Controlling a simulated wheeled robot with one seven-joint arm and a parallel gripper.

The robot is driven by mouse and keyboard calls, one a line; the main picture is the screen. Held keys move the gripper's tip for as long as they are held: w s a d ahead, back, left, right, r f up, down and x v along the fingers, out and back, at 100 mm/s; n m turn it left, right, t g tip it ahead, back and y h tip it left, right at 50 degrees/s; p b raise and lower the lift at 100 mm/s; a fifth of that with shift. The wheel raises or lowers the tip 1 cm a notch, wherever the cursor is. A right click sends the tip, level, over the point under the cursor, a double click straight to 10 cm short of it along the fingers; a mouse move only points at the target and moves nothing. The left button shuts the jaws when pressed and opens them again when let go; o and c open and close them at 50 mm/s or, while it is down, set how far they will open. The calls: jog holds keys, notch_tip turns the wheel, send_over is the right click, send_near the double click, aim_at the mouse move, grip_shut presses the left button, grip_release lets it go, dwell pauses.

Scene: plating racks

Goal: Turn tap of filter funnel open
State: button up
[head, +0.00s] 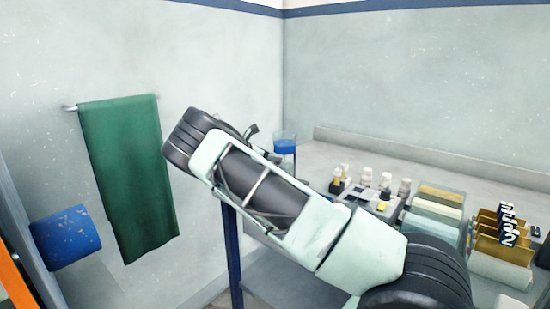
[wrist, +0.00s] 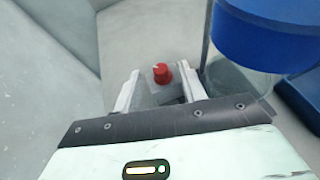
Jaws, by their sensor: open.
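The filter funnel (wrist: 270,30) has a blue upper part and a clear body below it, at the upper right of the wrist view. In the head view its blue part (head: 284,145) shows just beyond my gripper. Its tap (wrist: 161,73) is a small red knob with a pale mark on top. My gripper (wrist: 158,90) is open, with one finger on each side of the red knob. The knob looks to lie between or just past the fingertips; I cannot tell whether either finger touches it. The head view hides the tap behind my arm.
A grey bench (head: 430,170) runs along the back wall. Several small bottles (head: 365,176), folded cloths (head: 436,212) and gold numbered racks (head: 490,238) stand on its right part. A green towel (head: 128,175) hangs on the left wall, near a blue roll (head: 65,238).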

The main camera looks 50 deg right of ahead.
jog(key=shift+x, duration=1.15)
grip_shut()
